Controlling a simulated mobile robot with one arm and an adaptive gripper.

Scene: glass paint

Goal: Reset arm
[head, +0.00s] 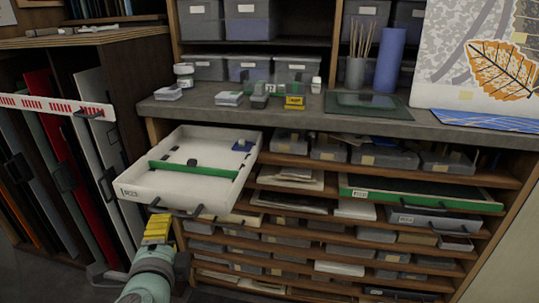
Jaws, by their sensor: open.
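My gripper (158,228) is at the lower left in the head view, at the end of my teal arm. Its yellow end is just below the front of an open white drawer (135,192). The gripper is open, and I see nothing held in it. Its fingertips are small and hard to make out, and I cannot tell whether they touch the drawer's dark front handle (172,211). The drawer holds a green divider (195,170), a small blue item (242,145) and a small dark piece (192,162).
A grey counter (395,126) above carries small boxes, a yellow-labelled block (294,102), a blue roll (390,60) and a leaf picture (500,68). Shelves with grey boxes fill the right below. A rack of upright panels (60,150) stands close on the left.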

